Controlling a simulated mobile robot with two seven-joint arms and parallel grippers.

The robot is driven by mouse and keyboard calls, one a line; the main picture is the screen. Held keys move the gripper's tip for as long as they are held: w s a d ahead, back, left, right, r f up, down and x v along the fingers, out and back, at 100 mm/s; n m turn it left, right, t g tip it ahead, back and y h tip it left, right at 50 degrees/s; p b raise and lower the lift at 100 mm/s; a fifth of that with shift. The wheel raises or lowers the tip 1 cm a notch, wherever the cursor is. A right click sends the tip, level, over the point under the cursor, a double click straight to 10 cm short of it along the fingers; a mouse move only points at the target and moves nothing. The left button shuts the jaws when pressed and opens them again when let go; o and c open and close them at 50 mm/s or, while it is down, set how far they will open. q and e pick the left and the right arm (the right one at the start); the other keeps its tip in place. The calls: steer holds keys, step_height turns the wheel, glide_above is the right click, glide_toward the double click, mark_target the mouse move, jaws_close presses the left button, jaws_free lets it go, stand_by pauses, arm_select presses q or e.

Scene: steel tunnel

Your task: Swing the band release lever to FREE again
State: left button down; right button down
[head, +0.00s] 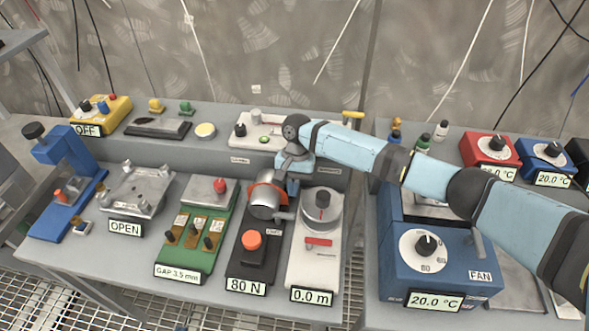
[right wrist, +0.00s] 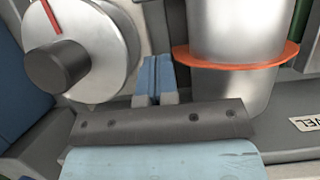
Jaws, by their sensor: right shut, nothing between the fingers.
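The black unit reading 80 N (head: 246,286) carries a metal cylinder (head: 264,205) with an orange band (head: 262,187) and an orange knob (head: 251,242). A short grey piece (head: 284,216) sticks out at the cylinder's right; I cannot tell whether it is the release lever, and no FREE mark is readable. My right gripper (head: 291,187) is shut and empty beside the cylinder's upper right. In the right wrist view its blue fingertips (right wrist: 155,78) lie together between the cylinder (right wrist: 236,40), with its orange band (right wrist: 236,58), and a silver dial. My left gripper is out of view.
The white unit reading 0.0 m (head: 311,296), with a dark knob (head: 322,199) and red bar, stands close on the right. A green GAP 3.5 mm unit (head: 203,225) stands left. The blue FAN box (head: 455,255) is below my right arm.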

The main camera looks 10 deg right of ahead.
mark_target(284, 219)
steer(key=shift+s+a+f+p, duration=0.15)
steer(key=shift+s+a, duration=0.15)
steer(key=shift+s, duration=0.35)
steer(key=shift+s+a+f+p, duration=0.15)
steer(key=shift+s+a, duration=0.1)
steer(key=shift+s, duration=0.4)
steer(key=shift+s+a+p, duration=0.15)
steer(key=shift+s+a, duration=0.15)
steer(key=shift+s, duration=0.35)
steer(key=shift+r+p, duration=0.15)
steer(key=shift+p, duration=0.25)
steer(key=p, duration=0.3)
steer(key=s+p, duration=0.1)
steer(key=p, duration=0.2)
steer(key=shift+s+d+r+p, duration=0.1)
steer(key=shift+s+r+p, duration=0.05)
steer(key=shift+s+p, duration=0.15)
steer(key=shift+f, duration=0.35)
